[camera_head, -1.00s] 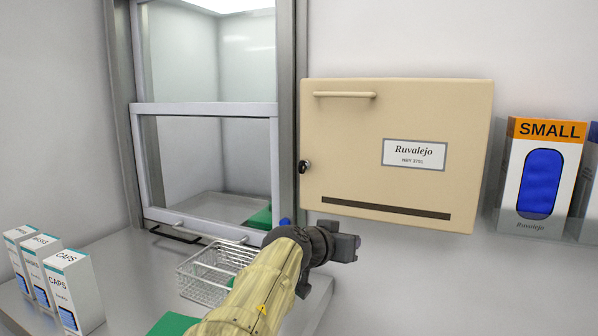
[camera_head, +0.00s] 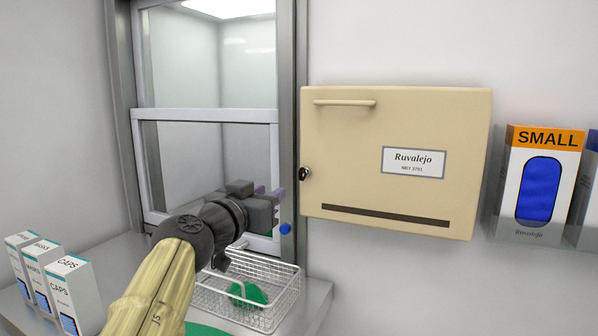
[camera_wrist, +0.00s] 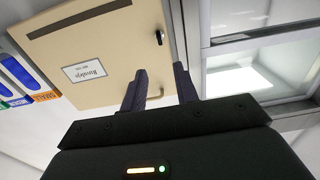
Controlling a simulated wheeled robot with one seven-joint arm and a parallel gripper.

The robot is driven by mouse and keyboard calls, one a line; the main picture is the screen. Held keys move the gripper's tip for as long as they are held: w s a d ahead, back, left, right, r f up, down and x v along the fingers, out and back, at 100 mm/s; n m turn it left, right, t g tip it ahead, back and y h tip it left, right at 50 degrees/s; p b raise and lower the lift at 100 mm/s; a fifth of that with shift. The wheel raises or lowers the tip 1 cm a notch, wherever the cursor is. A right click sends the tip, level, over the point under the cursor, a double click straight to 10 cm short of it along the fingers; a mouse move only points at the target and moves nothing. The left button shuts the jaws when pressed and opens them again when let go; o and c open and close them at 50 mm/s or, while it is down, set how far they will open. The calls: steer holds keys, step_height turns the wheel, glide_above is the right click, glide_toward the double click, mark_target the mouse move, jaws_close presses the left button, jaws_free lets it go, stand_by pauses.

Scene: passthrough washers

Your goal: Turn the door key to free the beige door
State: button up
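The beige door (camera_head: 350,150) is a flat panel on the wall with a bar handle at its top and a "Ruvalejo" label; it looks closed. The door key (camera_head: 305,174) is a small dark and silver piece at the door's left edge. In the wrist view the beige door (camera_wrist: 95,50) appears turned over, with the key (camera_wrist: 159,37) ahead of the fingers.
A sash window hatch with a metal frame (camera_head: 287,90) stands left of the door. A wire basket (camera_head: 285,300) with a green item (camera_head: 248,292) sits on the counter below. Several small boxes (camera_head: 72,295) stand at left. A "SMALL" glove box (camera_head: 540,185) is at right.

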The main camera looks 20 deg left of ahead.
mark_target(300, 174)
steer(key=w+p, duration=0.3)
steer(key=w, duration=0.1)
steer(key=w+p, duration=0.3)
steer(key=w, duration=0.2)
steer(key=w+d+p, duration=0.1)
steer(key=w+p, duration=0.2)
steer(key=w, duration=0.2)
steer(key=shift+d+r+p, duration=0.1)
steer(key=shift+r+p, duration=0.15)
steer(key=shift+p, duration=0.15)
steer(key=shift+w+f+p, duration=0.25)
steer(key=shift+w+p, duration=0.15)
steer(key=shift+w, duration=0.25)
jaws_close()
